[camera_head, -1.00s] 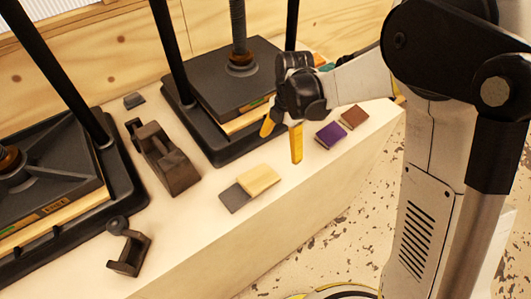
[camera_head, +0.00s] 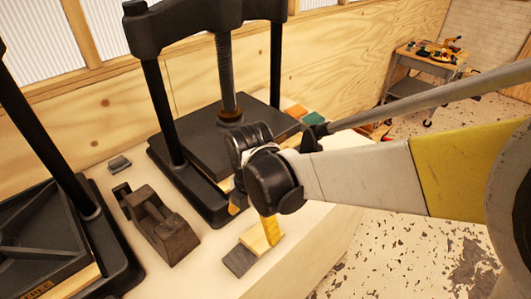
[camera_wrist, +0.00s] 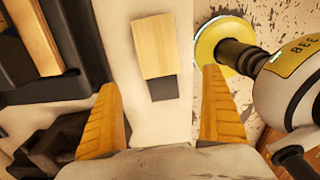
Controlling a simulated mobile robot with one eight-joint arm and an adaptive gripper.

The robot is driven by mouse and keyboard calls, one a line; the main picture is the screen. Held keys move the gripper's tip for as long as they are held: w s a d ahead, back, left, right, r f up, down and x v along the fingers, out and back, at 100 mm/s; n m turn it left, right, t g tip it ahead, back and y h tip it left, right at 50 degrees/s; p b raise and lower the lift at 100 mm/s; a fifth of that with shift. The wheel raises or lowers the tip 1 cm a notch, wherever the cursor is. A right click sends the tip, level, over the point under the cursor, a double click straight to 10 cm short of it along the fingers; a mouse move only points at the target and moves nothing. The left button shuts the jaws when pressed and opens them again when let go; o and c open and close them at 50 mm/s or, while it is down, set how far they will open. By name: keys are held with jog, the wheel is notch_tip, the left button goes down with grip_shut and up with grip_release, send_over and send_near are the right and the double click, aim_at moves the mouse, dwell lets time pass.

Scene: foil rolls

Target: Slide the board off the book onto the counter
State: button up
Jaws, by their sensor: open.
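The pale wooden board (camera_head: 262,236) lies partly over a dark grey flat book (camera_head: 240,261) near the counter's front edge. The book sticks out at the near left end of the board. The wrist view shows the board (camera_wrist: 155,45) ahead, with the book's dark end (camera_wrist: 163,88) on the near side. My gripper (camera_head: 254,217) is open and empty, with its yellow-orange fingers pointing down above the board. In the head view one finger overlaps the board; I cannot tell whether it touches. In the wrist view the fingers (camera_wrist: 160,82) stand wide on either side of the book's end.
A black press (camera_head: 205,140) stands behind the board, and another press (camera_head: 50,235) is at left. A dark hand plane (camera_head: 160,225) sits between them. The counter (camera_head: 205,265) drops off at the front. Orange and teal books (camera_head: 314,117) lie farther back. A tool trolley (camera_head: 420,75) stands beyond.

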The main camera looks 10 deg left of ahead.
aim_at(255, 241)
notch_tip(255, 241, down, 10)
jog(key=b, duration=0.3)
jog(key=shift+r, duration=0.25)
jog(key=c, duration=1.3)
